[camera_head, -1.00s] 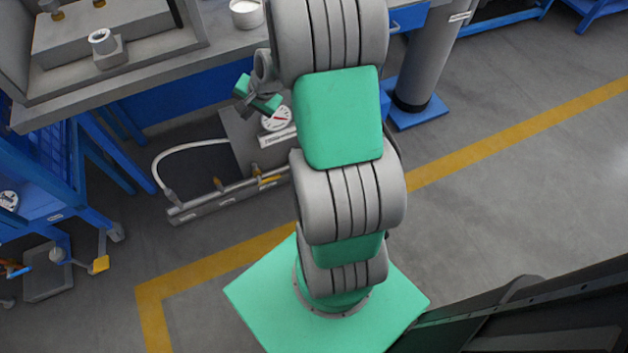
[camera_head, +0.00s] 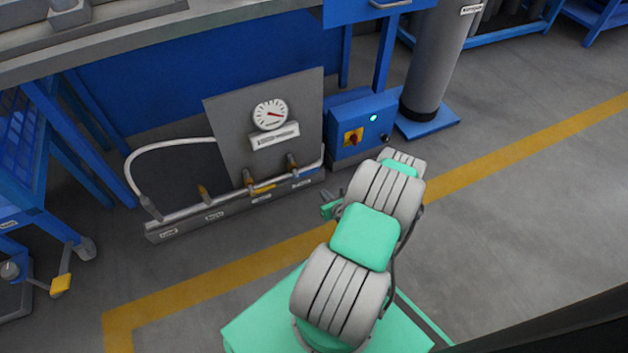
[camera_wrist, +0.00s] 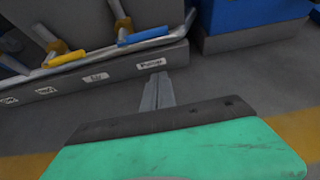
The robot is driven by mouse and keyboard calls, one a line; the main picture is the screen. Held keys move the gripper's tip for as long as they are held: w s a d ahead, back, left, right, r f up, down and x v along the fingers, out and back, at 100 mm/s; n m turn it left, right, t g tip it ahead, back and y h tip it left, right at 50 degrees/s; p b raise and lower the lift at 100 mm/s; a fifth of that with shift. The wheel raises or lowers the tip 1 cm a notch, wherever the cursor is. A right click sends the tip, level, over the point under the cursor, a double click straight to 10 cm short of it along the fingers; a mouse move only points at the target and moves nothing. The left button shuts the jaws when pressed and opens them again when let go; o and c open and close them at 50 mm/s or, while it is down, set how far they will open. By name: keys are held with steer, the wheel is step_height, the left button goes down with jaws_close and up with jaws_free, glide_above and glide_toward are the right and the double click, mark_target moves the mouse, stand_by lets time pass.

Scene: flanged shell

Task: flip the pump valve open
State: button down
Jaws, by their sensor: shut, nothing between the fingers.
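The pump valve (camera_head: 292,161) is the rightmost brass valve on the low pipe manifold, above the label at that end. In the wrist view its blue handle (camera_wrist: 145,35) lies roughly along the pipe, above the "Pump" label (camera_wrist: 151,64). My gripper (camera_wrist: 158,77) is shut and empty, its fingertips just below that label in the picture and apart from the handle. In the head view the green hand (camera_head: 330,209) is low, in front of the manifold's right end; its fingertips are hard to make out there.
A neighbouring valve with a yellow handle (camera_wrist: 64,58) sits left, above the "Air" label (camera_wrist: 96,78). A grey panel with a gauge (camera_head: 270,114) stands behind. A blue control box (camera_head: 360,130) is close on the right. A white hose (camera_head: 150,150) curves at the left. The front floor is clear.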

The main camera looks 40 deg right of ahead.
steer(key=f+b+x, duration=0.1)
steer(key=b+x, duration=0.4)
steer(key=x, duration=0.5)
steer(key=r, duration=0.3)
steer(key=r+p, duration=0.1)
steer(key=shift+w+r, duration=0.35)
steer(key=shift+r, duration=0.05)
steer(key=shift+s+r, duration=0.1)
steer(key=shift+r+n, duration=0.2)
steer(key=shift+n, duration=0.1)
